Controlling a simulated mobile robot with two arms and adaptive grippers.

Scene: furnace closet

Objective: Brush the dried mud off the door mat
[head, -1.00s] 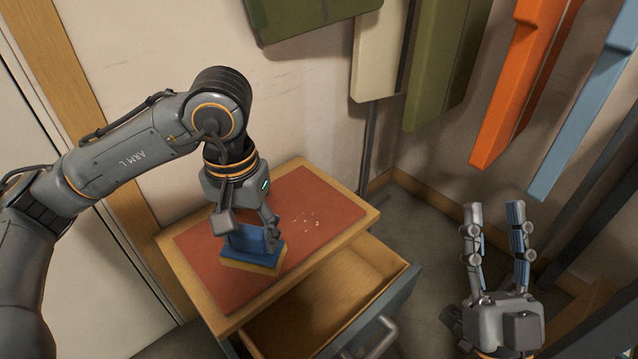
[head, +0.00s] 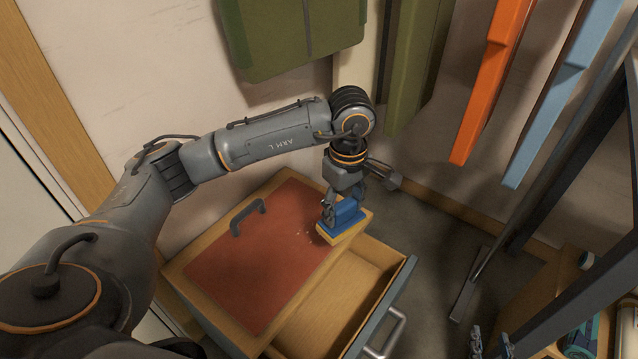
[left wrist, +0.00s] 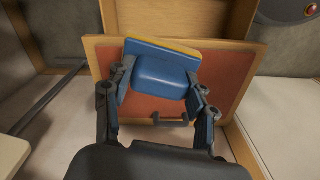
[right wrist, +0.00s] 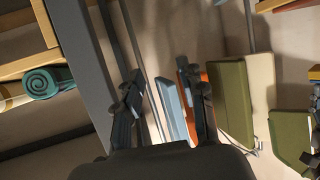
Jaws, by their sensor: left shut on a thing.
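The red door mat (head: 245,265) lies on the top of a small wooden cabinet. A few pale mud crumbs (head: 305,233) show on it near its right end. My left gripper (head: 343,203) is shut on a blue brush (head: 346,213) with a tan bristle underside, at the mat's right edge, just right of the crumbs. I cannot tell whether the bristles touch the surface. The left wrist view shows the blue brush (left wrist: 160,75) between both fingers. My right gripper (head: 489,342) is at the bottom edge of the head view; its fingers (right wrist: 165,95) are apart and empty.
A dark handle (head: 248,215) stands at the mat's back left. The cabinet's drawer (head: 330,300) is pulled open below and looks empty. Green, orange (head: 492,85) and blue panels hang along the wall. A shelf with a rolled teal item (right wrist: 48,83) is at right.

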